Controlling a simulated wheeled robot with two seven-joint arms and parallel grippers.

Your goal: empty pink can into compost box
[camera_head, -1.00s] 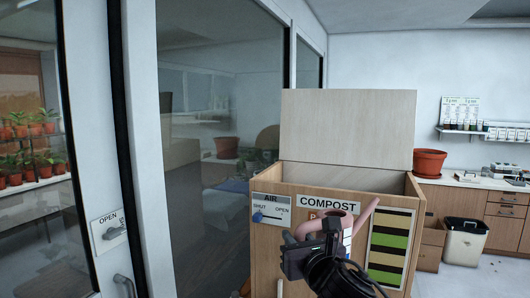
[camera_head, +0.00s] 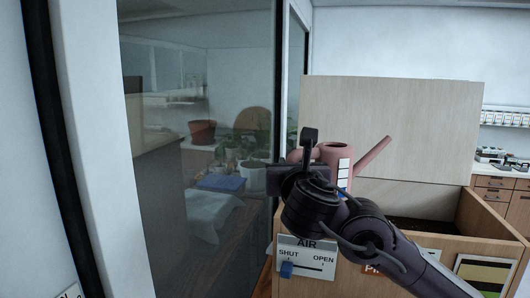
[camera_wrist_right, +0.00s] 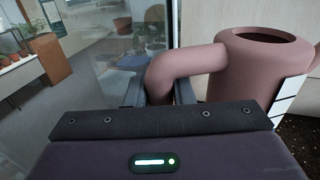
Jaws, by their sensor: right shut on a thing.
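The pink can (camera_head: 336,156) is a watering can with a spout pointing up to the right; it is held roughly upright. It also shows in the right wrist view (camera_wrist_right: 262,80). My right gripper (camera_head: 305,160) is shut on its handle (camera_wrist_right: 178,72), at the left side of the can. The can is raised above the left part of the compost box (camera_head: 485,222). The box is wooden, its lid (camera_head: 400,125) stands up at the back, and dark compost (camera_head: 412,225) shows inside. My arm hides part of the box front. My left gripper is not in view.
The box front has an air slider (camera_head: 287,269) with its blue knob at the SHUT end. A glass partition (camera_head: 200,150) stands close on the left. A counter with drawers (camera_head: 500,188) is at the right back.

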